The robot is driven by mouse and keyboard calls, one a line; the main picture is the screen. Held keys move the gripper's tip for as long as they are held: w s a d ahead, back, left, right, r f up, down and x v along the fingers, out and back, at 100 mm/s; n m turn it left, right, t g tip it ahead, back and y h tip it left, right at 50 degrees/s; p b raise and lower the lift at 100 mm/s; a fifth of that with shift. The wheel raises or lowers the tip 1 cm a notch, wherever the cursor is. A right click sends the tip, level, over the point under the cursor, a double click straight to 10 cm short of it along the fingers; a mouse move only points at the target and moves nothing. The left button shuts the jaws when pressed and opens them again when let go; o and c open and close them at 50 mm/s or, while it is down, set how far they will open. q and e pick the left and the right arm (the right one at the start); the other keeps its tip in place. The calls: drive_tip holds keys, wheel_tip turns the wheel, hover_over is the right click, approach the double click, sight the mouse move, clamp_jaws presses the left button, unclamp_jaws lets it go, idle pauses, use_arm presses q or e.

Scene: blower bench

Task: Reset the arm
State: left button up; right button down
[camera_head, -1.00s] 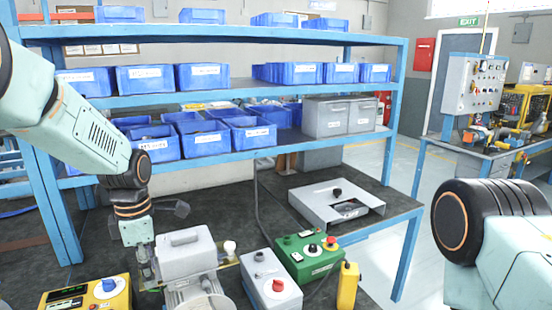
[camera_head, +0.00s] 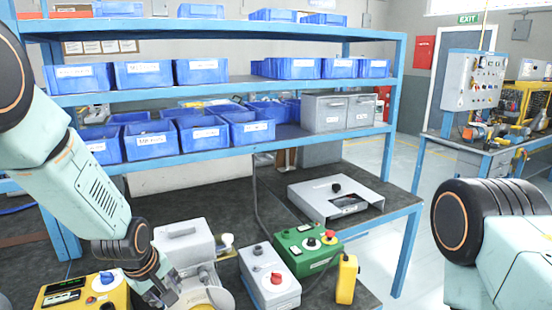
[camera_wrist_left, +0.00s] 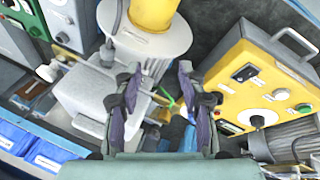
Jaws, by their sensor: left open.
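My left gripper (camera_head: 163,291) is low over the bench, in front of the grey blower unit (camera_head: 186,246) and right of the yellow control box (camera_head: 84,293). In the left wrist view its two fingers (camera_wrist_left: 157,98) are apart with nothing held between them. The blower unit, with its yellow and silver motor (camera_wrist_left: 150,40), lies just beyond and to the left of the fingers there. The yellow box also shows in the left wrist view (camera_wrist_left: 250,85), at the right. Of my right arm, only links show at the right of the head view; its gripper is out of frame.
A grey box with a red knob (camera_head: 268,277), a green control box (camera_head: 308,248) and a yellow pendant (camera_head: 346,279) stand right of the blower. A flat grey case (camera_head: 336,200) lies behind. Blue shelves (camera_head: 230,90) with bins rise at the back.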

use_arm(q)
drive_tip(key=s+f+m+b, duration=0.35)
drive_tip(key=s+f, duration=0.35)
drive_tip(key=f, duration=0.3)
drive_tip(key=s+f+m+b, duration=0.3)
drive_tip(key=s+f+m, duration=0.1)
drive_tip(key=s+f, duration=0.4)
drive_tip(key=s+d+f+m+g+b, duration=0.1)
drive_tip(key=s+f+g+b, duration=0.3)
drive_tip(key=s+f+b, duration=0.5)
drive_tip(key=s+f+m, duration=0.1)
drive_tip(key=s+f, duration=0.6)
drive_tip(key=s, duration=0.5)
drive_tip(key=shift+d+f+b, duration=0.2)
drive_tip(key=shift+f+b, duration=0.1)
drive_tip(key=shift+b, duration=0.05)
drive_tip(key=shift+s, duration=0.15)
